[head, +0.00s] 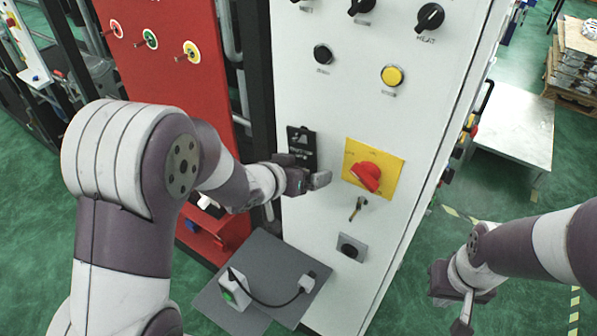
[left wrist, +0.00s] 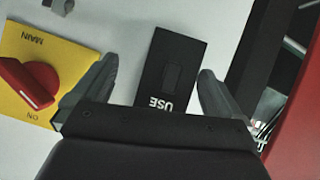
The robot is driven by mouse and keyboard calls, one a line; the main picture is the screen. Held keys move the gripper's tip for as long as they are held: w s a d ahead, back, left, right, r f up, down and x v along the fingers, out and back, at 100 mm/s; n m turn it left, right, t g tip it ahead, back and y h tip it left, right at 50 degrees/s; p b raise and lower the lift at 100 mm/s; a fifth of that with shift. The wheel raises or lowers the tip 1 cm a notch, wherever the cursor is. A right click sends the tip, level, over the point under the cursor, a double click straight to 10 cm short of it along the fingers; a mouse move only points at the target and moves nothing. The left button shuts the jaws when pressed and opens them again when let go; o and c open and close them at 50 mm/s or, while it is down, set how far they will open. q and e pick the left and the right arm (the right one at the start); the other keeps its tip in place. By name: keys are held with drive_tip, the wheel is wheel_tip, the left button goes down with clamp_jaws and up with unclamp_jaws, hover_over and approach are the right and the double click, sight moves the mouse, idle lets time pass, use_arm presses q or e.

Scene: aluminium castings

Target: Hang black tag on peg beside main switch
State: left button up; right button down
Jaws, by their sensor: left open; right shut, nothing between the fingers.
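The black tag (head: 301,141) lies flat against the white panel, left of the yellow plate with the red main switch (head: 367,176). In the left wrist view the tag (left wrist: 170,68) shows the letters USE, upside down, with the main switch (left wrist: 27,85) to its left. My left gripper (head: 308,181) is just in front of the tag's lower end. Its open fingers (left wrist: 155,92) stand on either side of the tag, with visible gaps. My right gripper (head: 466,308) is shut and empty, low at the right, away from the panel.
A key (head: 357,208) sits in the panel below the main switch, with a black knob (head: 349,247) lower down. A grey board (head: 287,262) with a cabled white box lies at the panel's foot. A red panel (head: 165,75) stands at left.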

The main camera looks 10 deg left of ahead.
use_arm(q)
drive_tip(key=shift+s+a+r, duration=0.1)
drive_tip(key=shift+s+r, duration=0.1)
drive_tip(key=shift+r, duration=0.05)
drive_tip(key=p+v, duration=0.1)
drive_tip(key=v, duration=1)
drive_tip(key=s+a+f+g+y+b, duration=0.2)
drive_tip(key=s+a+f+y, duration=0.1)
drive_tip(key=a+f+y, duration=0.4)
drive_tip(key=s+d+f+n+g+h+b, duration=0.1)
drive_tip(key=s+d+f+g+b, duration=0.1)
drive_tip(key=f+b, duration=0.3)
drive_tip(key=s+d+f+n+g+h+b, duration=0.1)
drive_tip(key=s+f+g+b, duration=0.4)
drive_tip(key=f, duration=0.6)
drive_tip(key=shift+s+d+f+b, duration=0.25)
drive_tip(key=shift+s+d+b, duration=0.05)
drive_tip(key=shift+d+b, duration=0.55)
